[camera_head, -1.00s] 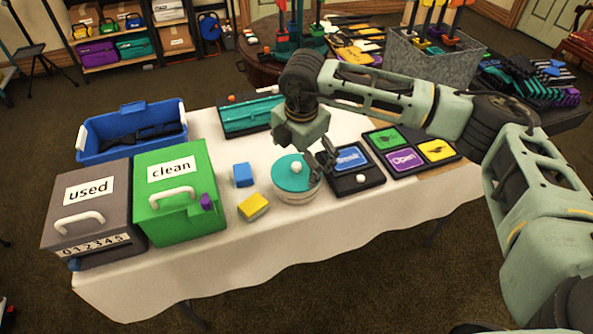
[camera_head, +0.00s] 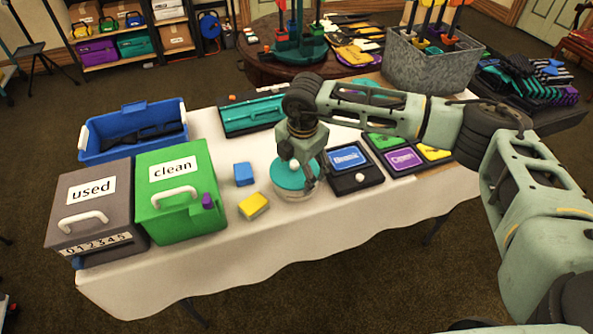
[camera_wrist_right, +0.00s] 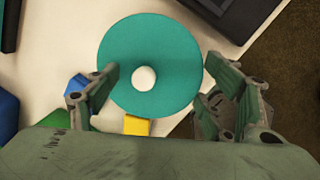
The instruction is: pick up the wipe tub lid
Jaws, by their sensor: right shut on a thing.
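The teal wipe tub lid (camera_head: 285,178) with a white knob lies level on top of the pale round tub (camera_head: 296,196) near the table's front edge. My right gripper (camera_head: 297,169) is over the lid, its fingers pointing down. The tub is hidden under the lid in that view. My left gripper is not in view.
A yellow block (camera_head: 254,206) and a blue block (camera_head: 243,174) lie left of the tub. The green "clean" box (camera_head: 190,222) and grey "used" box (camera_head: 98,237) stand further left. A black tray with a blue panel (camera_head: 357,183) lies close on the right.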

